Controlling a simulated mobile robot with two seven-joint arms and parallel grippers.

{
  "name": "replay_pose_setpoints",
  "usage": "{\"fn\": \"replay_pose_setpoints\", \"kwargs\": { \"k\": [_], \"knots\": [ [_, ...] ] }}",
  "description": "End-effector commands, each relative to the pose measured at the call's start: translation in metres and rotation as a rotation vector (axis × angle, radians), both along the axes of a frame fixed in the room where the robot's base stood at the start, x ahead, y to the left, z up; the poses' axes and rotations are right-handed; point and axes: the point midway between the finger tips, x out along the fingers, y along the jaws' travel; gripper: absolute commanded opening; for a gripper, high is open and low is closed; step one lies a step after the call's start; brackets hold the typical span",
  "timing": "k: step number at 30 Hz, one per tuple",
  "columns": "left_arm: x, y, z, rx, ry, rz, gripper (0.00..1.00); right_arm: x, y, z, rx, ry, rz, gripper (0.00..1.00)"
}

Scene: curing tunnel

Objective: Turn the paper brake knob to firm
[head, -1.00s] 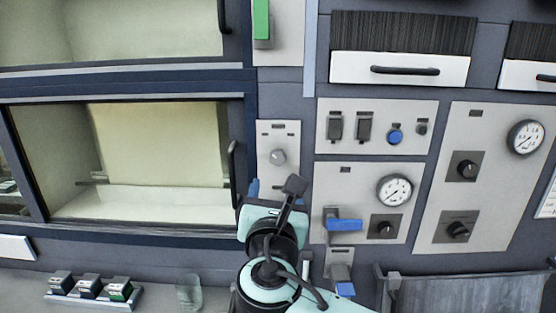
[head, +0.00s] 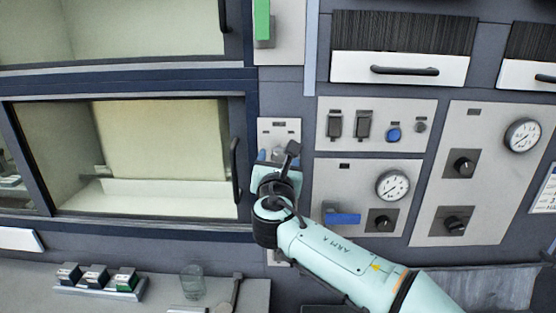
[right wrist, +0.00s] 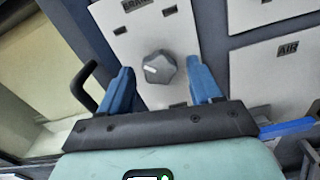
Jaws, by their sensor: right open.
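The brake knob (right wrist: 159,67) is a grey lobed knob with a white pointer mark, on a pale panel (right wrist: 200,20) with a partly cut-off "BRAKE" label in the right wrist view. The pointer's setting cannot be read. My right gripper (right wrist: 160,76) is open, its blue fingers one on each side of the knob, with gaps visible between fingers and knob. In the head view my right gripper (head: 276,158) is in front of the same panel (head: 279,127) and mostly hides the knob. My left gripper is not in view.
A glass-fronted chamber with a dark handle (head: 235,170) is just left of the gripper. To the right are a panel with a blue lever (head: 342,219), a gauge (head: 393,186) and black knobs. A glass beaker (head: 192,282) stands on the counter below.

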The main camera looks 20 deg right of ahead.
Motion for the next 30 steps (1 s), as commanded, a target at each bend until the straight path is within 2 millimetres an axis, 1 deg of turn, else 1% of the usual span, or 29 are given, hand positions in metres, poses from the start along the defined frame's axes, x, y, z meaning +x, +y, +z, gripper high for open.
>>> {"fn": "replay_pose_setpoints", "kwargs": {
  "k": [2,3,5,6,8,9,16,20,26,30],
  "knots": [
    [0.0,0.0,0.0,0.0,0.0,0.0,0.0,0.0,0.0,0.0,0.0,0.0,0.0,0.64],
    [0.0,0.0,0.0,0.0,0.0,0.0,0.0,0.0,0.0,0.0,0.0,0.0,0.0,0.61],
    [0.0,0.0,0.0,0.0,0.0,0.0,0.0,0.0,0.0,0.0,0.0,0.0,0.0,0.41],
    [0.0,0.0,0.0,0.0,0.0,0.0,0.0,0.0,0.0,0.0,0.0,0.0,0.0,0.28],
    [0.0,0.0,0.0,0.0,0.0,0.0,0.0,0.0,0.0,0.0,0.0,0.0,0.0,0.09],
    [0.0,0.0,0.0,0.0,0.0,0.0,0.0,0.0,0.0,0.0,0.0,0.0,0.0,0.08],
    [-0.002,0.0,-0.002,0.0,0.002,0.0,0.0,-0.001,0.0,-0.001,0.013,-0.006,0.0,0.08],
    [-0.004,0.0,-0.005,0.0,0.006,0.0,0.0,-0.001,0.001,-0.001,0.049,-0.023,0.0,0.08],
    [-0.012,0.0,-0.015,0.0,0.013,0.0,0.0,-0.001,0.001,-0.002,0.16,-0.078,-0.001,0.08],
    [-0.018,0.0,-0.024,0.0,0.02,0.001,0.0,0.0,0.001,-0.003,0.269,-0.13,-0.001,0.08]
  ]
}}
